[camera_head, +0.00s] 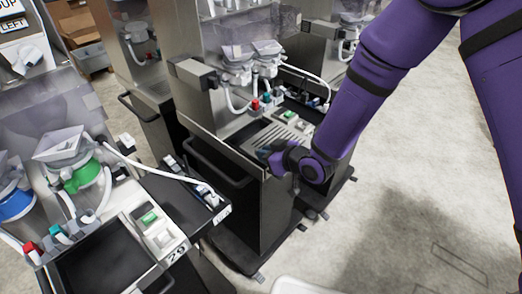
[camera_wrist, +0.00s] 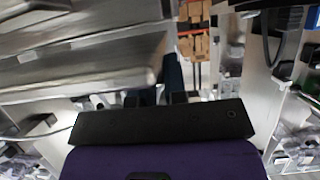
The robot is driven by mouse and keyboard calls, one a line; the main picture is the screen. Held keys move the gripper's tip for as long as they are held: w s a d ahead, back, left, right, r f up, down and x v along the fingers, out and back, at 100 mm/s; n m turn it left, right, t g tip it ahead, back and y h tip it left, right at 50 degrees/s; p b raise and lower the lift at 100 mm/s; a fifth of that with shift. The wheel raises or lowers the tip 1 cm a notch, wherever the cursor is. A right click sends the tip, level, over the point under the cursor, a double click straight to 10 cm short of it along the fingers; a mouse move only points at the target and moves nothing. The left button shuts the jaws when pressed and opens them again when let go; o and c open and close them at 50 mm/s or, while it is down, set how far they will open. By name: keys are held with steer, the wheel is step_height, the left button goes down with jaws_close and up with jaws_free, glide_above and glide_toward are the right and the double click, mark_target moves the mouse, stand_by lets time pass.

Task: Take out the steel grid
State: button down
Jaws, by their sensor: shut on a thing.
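The steel grid (camera_head: 284,134), pale with dark slots, is at the front of the middle dispenser (camera_head: 228,128), at its tray opening. My gripper (camera_head: 266,153) is at the grid's near edge, reaching in from the right. In the wrist view, the grid's broad grey bars (camera_wrist: 75,62) fill the upper left, blurred and close up. The gripper's dark fingers (camera_wrist: 158,92) are at the grid's right end, shut on it. The exact contact is partly hidden by the fingers and wrist. I cannot tell whether the grid is clear of its seat.
A second dispenser (camera_head: 108,205) stands at the near left, with a dark tray opening (camera_head: 103,262), white hoses and a green-collared funnel. Another dispenser (camera_head: 137,65) stands behind. Cardboard boxes (camera_head: 82,30) are at the back left. The pale floor (camera_head: 400,190) at right is clear.

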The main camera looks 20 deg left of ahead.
steer(key=s+d, duration=0.5)
steer(key=d, duration=0.7)
stand_by(0.9)
steer(key=shift+d, duration=0.1)
